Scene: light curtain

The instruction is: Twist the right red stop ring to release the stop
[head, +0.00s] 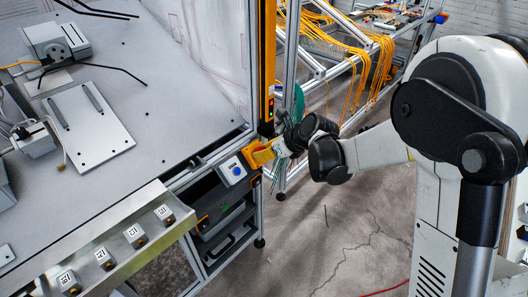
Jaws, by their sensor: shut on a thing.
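A grey control box (231,169) with a blue button (237,171) sits at the right corner of the machine frame. A yellow part (262,154) is just right of the box; I cannot tell whether it is a housing or part of my gripper. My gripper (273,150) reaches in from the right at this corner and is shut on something. The red stop ring cannot be made out; the gripper and wrist cover that spot, so its turn is hidden.
An orange light curtain post (266,60) rises just behind my gripper. A metal rail (110,245) with several labelled knobs runs along the machine's front. Orange cables (365,65) hang from a rack behind. The floor (345,235) at front right is mostly clear.

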